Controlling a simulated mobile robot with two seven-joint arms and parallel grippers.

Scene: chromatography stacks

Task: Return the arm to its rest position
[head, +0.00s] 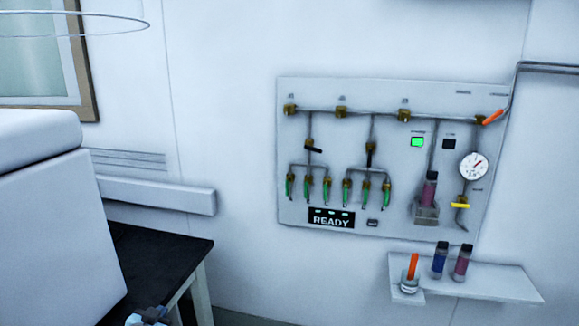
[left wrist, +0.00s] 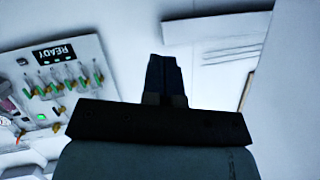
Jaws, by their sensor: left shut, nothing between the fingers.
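My left gripper (head: 149,315) shows only in part at the bottom edge of the head view, beside the dark table's front corner. In the left wrist view its dark fingers (left wrist: 165,75) are together with nothing between them. They point toward bare white wall, and I see them touching nothing. The rest of my left arm is out of the head view. My right gripper is in neither view.
A wall panel (head: 390,220) carries pipes, green-tipped valves, a gauge (head: 473,166) and a READY display (head: 331,218). Below it, a shelf (head: 500,283) holds blue and purple vials and a jar. A dark table (head: 165,255) and white box (head: 50,220) stand left.

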